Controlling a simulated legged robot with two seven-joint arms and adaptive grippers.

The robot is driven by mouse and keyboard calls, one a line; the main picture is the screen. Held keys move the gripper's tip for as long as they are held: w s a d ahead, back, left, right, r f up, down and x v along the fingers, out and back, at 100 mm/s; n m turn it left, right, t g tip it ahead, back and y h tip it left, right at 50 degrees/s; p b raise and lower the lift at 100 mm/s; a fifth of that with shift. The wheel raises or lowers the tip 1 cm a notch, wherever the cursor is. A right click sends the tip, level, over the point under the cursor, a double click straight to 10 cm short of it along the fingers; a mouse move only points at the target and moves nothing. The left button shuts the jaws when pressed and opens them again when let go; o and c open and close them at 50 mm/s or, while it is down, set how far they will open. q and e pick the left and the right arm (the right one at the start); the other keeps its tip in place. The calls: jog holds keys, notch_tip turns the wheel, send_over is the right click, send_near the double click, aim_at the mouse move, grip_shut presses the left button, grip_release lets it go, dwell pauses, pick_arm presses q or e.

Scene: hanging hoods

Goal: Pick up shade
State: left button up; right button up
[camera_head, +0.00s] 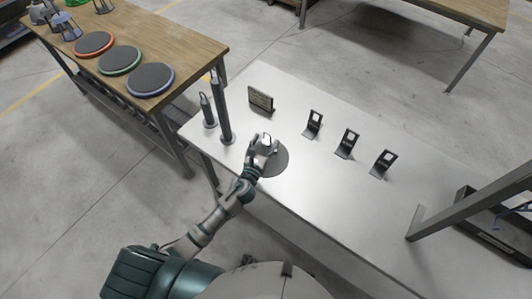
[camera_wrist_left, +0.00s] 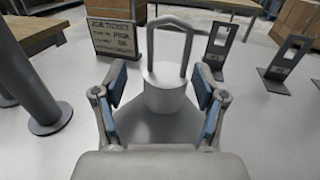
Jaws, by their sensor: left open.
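A pale grey cylinder with a tall loop handle (camera_wrist_left: 165,92) stands upright directly ahead in the left wrist view; I take it to be the shade, though I cannot be sure. My right gripper is not in view.
Two grey posts (camera_head: 224,112) stand left of the gripper. A job ticket sign (camera_head: 260,99) is behind, and three dark upright stands (camera_head: 346,143) line the table to the right. A wooden bench with coloured-rim discs (camera_head: 150,79) is at upper left.

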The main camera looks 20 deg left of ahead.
pick_arm(q)
jog(key=shift+d, duration=0.3)
jog(key=shift+c, duration=1.4)
jog(key=shift+d, duration=0.1)
jog(key=c, duration=0.8)
grip_shut()
jog(key=shift+a, duration=0.2)
jog(key=shift+r, duration=0.2)
